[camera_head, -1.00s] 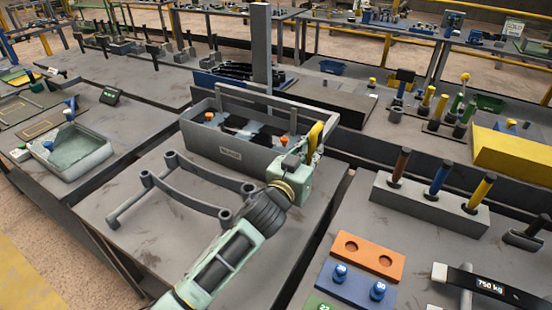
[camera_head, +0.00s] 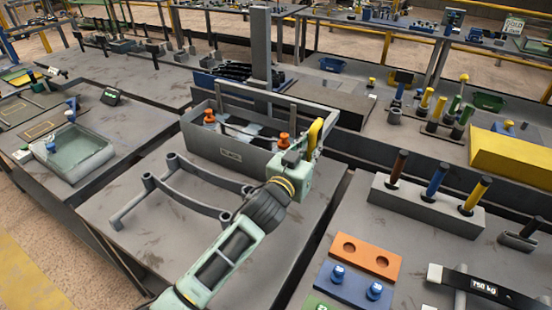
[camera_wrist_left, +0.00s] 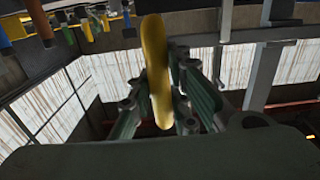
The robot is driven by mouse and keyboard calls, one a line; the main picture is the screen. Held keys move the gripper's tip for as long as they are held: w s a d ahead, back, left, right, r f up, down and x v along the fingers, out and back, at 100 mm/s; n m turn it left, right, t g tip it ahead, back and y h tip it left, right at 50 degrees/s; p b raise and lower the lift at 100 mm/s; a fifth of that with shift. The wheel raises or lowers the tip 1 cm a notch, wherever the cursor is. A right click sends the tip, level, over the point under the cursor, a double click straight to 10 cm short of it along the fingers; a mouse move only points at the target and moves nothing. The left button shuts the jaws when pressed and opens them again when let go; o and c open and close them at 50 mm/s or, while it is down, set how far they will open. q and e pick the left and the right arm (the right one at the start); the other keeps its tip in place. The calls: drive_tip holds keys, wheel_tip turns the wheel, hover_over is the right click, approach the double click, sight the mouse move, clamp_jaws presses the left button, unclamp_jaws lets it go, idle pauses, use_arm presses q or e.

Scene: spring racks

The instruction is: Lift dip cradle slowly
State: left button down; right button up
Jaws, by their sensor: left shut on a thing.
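My left gripper (camera_head: 306,152) is shut on a yellow handle (camera_head: 317,131) at the right end of a grey open tank (camera_head: 232,154). The handle also shows upright between the fingers in the left wrist view (camera_wrist_left: 154,70). Inside the tank, two orange knobs (camera_head: 284,139) on grey stems stand with a dark bar (camera_head: 237,131) between them, apparently parts of the dip cradle. The cradle's lower part is hidden by the tank's front wall. Its link to the yellow handle is hidden by my gripper. My right gripper is not in view.
A curved grey rack (camera_head: 185,205) lies on the table in front of the tank. A grey post (camera_head: 261,50) rises behind it. To the right stand a block with coloured handles (camera_head: 425,205) and an orange plate (camera_head: 366,258). A shallow tray (camera_head: 75,155) is at left.

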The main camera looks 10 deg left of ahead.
sight(314, 126)
use_arm(q)
drive_tip(key=shift+w+r+p, duration=0.1)
drive_tip(key=shift+r+p, duration=2.45)
drive_tip(key=shift+r, duration=0.95)
drive_tip(key=shift+r+p, duration=2.2)
drive_tip(key=shift+r, duration=0.2)
drive_tip(key=c, duration=2.1)
unclamp_jaws()
drive_tip(key=o, duration=0.6)
drive_tip(key=shift+s+a+f, duration=0.1)
drive_tip(key=shift+s+a, duration=0.05)
drive_tip(key=shift+s, duration=0.1)
drive_tip(key=shift+c, duration=0.2)
drive_tip(key=shift+o, duration=1.2)
drive_tip(key=shift+w+f, duration=0.1)
drive_tip(key=shift+f, duration=0.15)
